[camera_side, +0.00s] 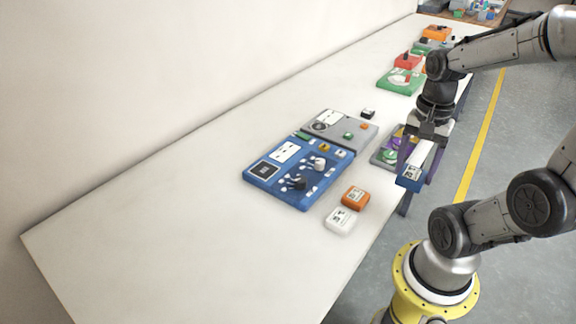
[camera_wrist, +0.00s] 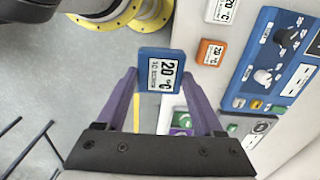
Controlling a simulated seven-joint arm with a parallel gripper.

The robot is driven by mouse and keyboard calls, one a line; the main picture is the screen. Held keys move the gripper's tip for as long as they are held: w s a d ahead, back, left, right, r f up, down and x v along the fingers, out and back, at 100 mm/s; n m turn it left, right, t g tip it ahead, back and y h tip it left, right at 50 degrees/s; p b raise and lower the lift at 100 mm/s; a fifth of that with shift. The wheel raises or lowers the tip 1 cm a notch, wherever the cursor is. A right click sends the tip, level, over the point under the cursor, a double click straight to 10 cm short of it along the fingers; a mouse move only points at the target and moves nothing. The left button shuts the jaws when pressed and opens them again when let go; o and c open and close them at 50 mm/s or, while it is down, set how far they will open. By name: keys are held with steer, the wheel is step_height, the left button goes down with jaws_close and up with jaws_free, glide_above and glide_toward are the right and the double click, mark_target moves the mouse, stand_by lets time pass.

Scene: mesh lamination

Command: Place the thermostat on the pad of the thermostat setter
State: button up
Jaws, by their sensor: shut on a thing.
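A blue thermostat (camera_side: 408,178) with a white "20 °C" label is held between the purple fingers of my gripper (camera_side: 418,172). In the wrist view the thermostat (camera_wrist: 160,66) sits at the fingertips, label facing the camera. My gripper (camera_wrist: 162,80) is shut on it and holds it up, off the table's front edge. A blue panel (camera_side: 262,182) with a screen, knobs and labels lies flat on the table, left of my gripper; it also shows in the wrist view (camera_wrist: 248,72). I cannot tell for sure whether this panel is the thermostat setter, nor which part is its pad.
An orange block (camera_side: 355,197) and a white block (camera_side: 341,220) lie in front of the blue panel. A grey panel (camera_side: 362,138) adjoins it, with a small black block (camera_side: 368,113) behind. A purple-green unit (camera_side: 384,156) is beside my gripper. The table's left part is clear.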

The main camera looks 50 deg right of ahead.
steer(key=w+a+r+m, duration=0.1)
steer(key=w+r, duration=0.1)
steer(key=w, duration=0.8)
steer(key=w+a+r+m, duration=0.1)
steer(key=w+a+r, duration=0.15)
steer(key=w, duration=0.65)
steer(key=w+a+f+n, duration=0.1)
steer(key=w+a+n, duration=0.1)
steer(key=w+a, duration=0.15)
steer(key=w+f, duration=0.3)
steer(key=w, duration=0.1)
steer(key=w+f, duration=0.2)
steer(key=w, duration=0.2)
steer(key=w+f, duration=0.3)
steer(key=w, duration=0.1)
steer(key=shift+d+f, duration=0.2)
steer(key=shift+f, duration=0.15)
steer(key=shift+w+f, duration=0.55)
steer(key=shift+f, duration=0.1)
steer(key=shift+w+f, duration=0.15)
steer(key=shift+f, duration=1.5)
steer(key=shift+f, duration=0.2)
